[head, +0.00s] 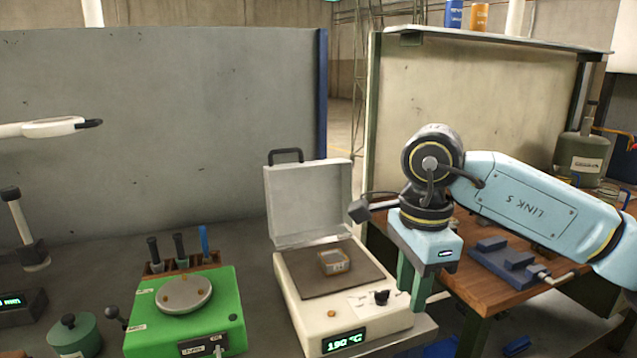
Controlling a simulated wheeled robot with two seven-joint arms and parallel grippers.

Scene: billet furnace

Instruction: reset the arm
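My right arm comes in from the right, light blue with "LINK 5" on it. Its gripper (415,290) points down at the right edge of the cream hot plate. The two green fingers overlap in this view, so the gap between them is unclear, and no held object shows. The cream hot plate (300,290) has a raised lid, a dark top and a display that seems to read 190 °C. A small tin (334,262) sits on its dark top, left of the gripper and apart from it. My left gripper is not in view.
A green device (210,318) with a round metal plate stands left of the hot plate, tool handles behind it. A wooden bench (480,285) with a blue vise (502,262) lies right, partly behind my arm. A grey panel (150,130) closes the back left.

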